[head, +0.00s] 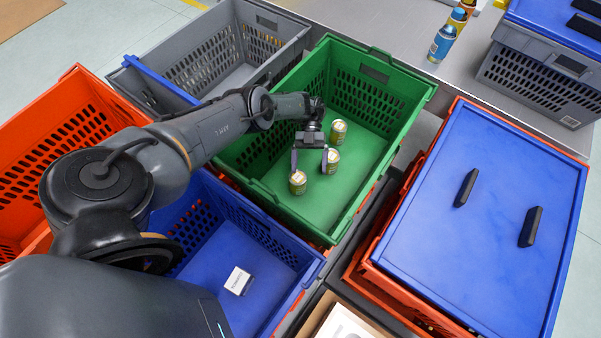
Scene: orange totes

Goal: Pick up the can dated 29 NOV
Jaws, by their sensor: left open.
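One can (338,131) is farthest back, one can (331,161) is in the middle, and one can (298,182) is nearest the front. The dates on them are too small to read, so I cannot tell which is the 29 NOV can. My left gripper (309,163) is open inside the green tote (358,213). Its right finger is beside the middle can and its left finger is just above the front can; I cannot tell whether either touches. My right gripper is not in view.
A blue tote (215,262) holding a small white box (238,281) is in front. A grey tote (225,45) stands behind left and an orange tote (60,135) at left. A blue-lidded orange tote (490,200) is at right.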

